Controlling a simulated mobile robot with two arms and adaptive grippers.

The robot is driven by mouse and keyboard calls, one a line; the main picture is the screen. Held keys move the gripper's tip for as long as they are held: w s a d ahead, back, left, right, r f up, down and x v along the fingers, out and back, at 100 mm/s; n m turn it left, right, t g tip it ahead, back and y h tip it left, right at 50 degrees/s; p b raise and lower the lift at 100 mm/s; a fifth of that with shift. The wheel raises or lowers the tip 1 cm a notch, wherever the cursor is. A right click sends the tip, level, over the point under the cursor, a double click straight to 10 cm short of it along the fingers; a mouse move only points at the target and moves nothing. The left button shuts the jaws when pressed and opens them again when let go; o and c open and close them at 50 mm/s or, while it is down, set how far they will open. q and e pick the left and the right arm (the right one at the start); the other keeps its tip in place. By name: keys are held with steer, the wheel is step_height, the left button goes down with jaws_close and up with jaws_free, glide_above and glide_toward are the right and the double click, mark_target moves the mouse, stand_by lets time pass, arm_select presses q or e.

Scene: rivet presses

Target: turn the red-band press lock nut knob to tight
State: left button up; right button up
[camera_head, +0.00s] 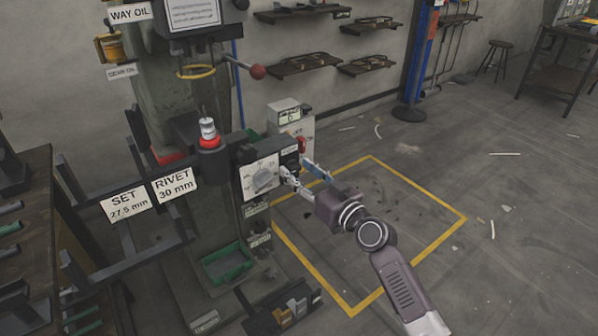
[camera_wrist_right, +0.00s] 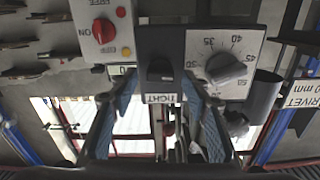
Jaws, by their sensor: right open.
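Beside the dial in the wrist view is a dark block (camera_wrist_right: 160,68), which looks like the lock nut knob, above a label reading TIGHT (camera_wrist_right: 159,98). My right gripper (camera_head: 300,177) is open at the press head, its blue-padded fingers (camera_wrist_right: 160,88) on either side of the block. Contact cannot be told. My left gripper is out of view.
A grey control box (camera_wrist_right: 103,30) with a red knob is close beside the dial. SET and RIVET signs (camera_head: 174,184) hang left of the press. A green bin (camera_head: 228,262) sits lower on it.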

steer(key=shift+w+a, duration=0.15)
steer(key=shift+w, duration=0.05)
steer(key=c, duration=1.1)
